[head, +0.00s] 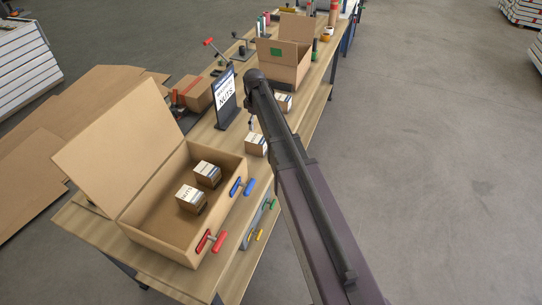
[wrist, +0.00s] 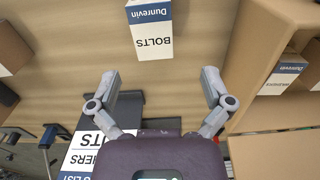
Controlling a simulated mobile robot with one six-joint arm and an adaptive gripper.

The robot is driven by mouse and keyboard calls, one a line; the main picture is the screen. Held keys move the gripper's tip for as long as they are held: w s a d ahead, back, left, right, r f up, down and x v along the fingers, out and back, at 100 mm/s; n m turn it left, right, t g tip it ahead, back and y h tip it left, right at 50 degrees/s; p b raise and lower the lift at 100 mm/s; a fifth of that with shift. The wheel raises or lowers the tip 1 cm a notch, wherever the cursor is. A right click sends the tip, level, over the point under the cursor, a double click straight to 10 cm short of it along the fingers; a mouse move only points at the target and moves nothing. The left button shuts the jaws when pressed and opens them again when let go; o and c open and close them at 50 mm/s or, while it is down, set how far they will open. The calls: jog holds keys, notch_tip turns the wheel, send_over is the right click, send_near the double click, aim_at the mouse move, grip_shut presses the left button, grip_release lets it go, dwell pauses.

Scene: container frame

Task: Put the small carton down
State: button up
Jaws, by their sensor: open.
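The small carton marked BOLTS (wrist: 152,38), white and brown with a blue band, stands on the wooden table beyond my fingertips in the wrist view. It appears to be the carton beside the open box in the head view (head: 256,146). My gripper (wrist: 160,82) is open and empty, with a gap between its fingers and the carton. In the head view my gripper (head: 251,122) is mostly hidden by my arm.
A packing list sign (head: 226,98) stands behind the gripper area. Another small carton (head: 284,102) stands farther along the table. A cardboard box (head: 284,66) with open flaps is at the back.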

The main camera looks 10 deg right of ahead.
jog(key=s+m, duration=1)
jog(key=s, duration=1.7)
jog(key=shift+s+d, duration=0.25)
jog(key=shift+d, duration=0.15)
